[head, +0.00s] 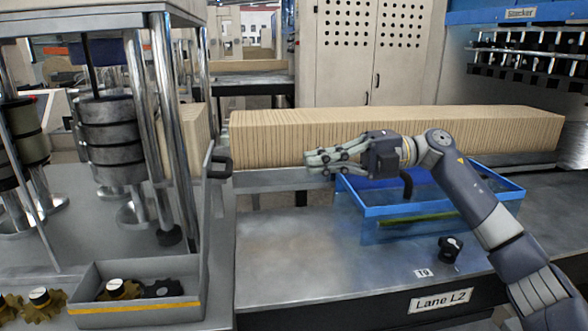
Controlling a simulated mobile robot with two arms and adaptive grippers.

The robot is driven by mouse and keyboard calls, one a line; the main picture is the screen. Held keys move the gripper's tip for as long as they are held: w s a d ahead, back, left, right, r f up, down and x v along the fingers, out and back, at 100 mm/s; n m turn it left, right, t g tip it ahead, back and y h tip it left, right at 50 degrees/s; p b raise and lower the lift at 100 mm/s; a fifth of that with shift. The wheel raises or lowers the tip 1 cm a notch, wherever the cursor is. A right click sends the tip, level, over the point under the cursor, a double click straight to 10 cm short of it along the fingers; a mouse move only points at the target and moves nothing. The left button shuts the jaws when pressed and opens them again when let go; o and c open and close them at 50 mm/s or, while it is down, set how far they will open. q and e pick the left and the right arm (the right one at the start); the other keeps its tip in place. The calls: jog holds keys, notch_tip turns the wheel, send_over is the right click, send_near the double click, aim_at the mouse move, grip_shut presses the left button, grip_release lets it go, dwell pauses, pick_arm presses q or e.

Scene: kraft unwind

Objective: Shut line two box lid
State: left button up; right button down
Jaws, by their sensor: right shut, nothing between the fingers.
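A low box with clear bluish walls (395,231) stands on the Lane L2 counter. A bright blue frame (440,207), which looks like its lid, lies over its top. I cannot tell whether this lid is fully down or slightly raised. A dark handle-like piece shows at its back, just below my wrist. My right gripper (314,162) is shut and empty, pointing left. It is above and beyond the box's back left corner, in front of the long ribbed stack in the picture. My right forearm hides the box's right part. My left gripper is out of view.
The long ribbed kraft stack (265,140) lies behind the box. A black knob (450,248) stands on the counter in front of it. The counter left of the box (290,255) is clear. A machine with rollers and a grey parts tray (137,309) fills the left.

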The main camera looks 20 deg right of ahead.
jog(key=p+x, duration=0.4)
jog(key=x, duration=0.8)
jog(key=shift+a, duration=0.3)
